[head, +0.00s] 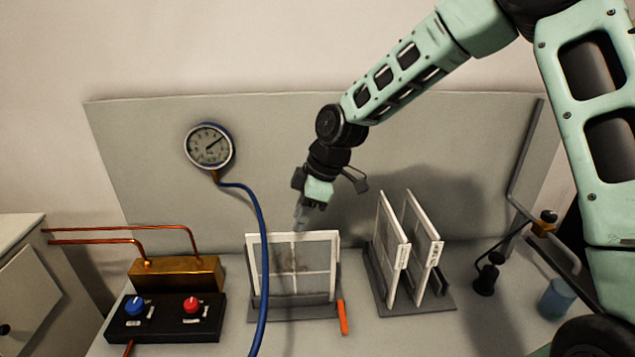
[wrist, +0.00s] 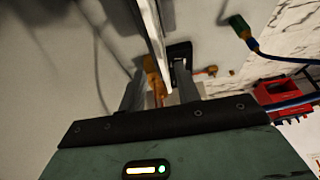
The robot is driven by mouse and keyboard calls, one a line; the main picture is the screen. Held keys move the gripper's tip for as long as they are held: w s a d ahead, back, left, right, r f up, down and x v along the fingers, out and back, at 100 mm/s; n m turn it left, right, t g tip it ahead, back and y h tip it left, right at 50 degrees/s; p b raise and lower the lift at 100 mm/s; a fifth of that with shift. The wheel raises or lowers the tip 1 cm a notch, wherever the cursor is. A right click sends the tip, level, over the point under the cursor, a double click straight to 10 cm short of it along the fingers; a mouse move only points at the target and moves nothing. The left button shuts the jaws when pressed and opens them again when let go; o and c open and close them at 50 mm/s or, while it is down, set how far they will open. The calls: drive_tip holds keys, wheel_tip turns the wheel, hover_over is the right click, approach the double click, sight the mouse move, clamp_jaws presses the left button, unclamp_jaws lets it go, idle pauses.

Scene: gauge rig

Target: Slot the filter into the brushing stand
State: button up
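A white-framed filter (head: 335,250) with a dark smudge on its mesh stands upright at the brushing stand (head: 290,314), a grey base at the table's middle. Its lower edge meets the base; I cannot tell how deep it sits. My gripper (head: 299,226) is at the filter's top edge, pointing down. In the wrist view the fingers of my gripper (wrist: 158,92) are apart, with a gap between them. The white edge of a filter (wrist: 152,30) runs toward that gap; neither finger clearly presses on it.
A grey rack (head: 385,300) right of the stand holds two white-framed filters (head: 423,245). An orange-handled item (head: 343,317) lies by the stand. A blue hose (head: 262,250) hangs from the gauge (head: 209,146) in front of the stand's left side. A black control box (head: 165,318) stands left.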

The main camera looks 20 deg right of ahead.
drive_tip(key=b+v, duration=0.1)
drive_tip(key=v, duration=0.9)
drive_tip(key=shift+r, duration=0.4)
drive_tip(key=shift+d, duration=0.1)
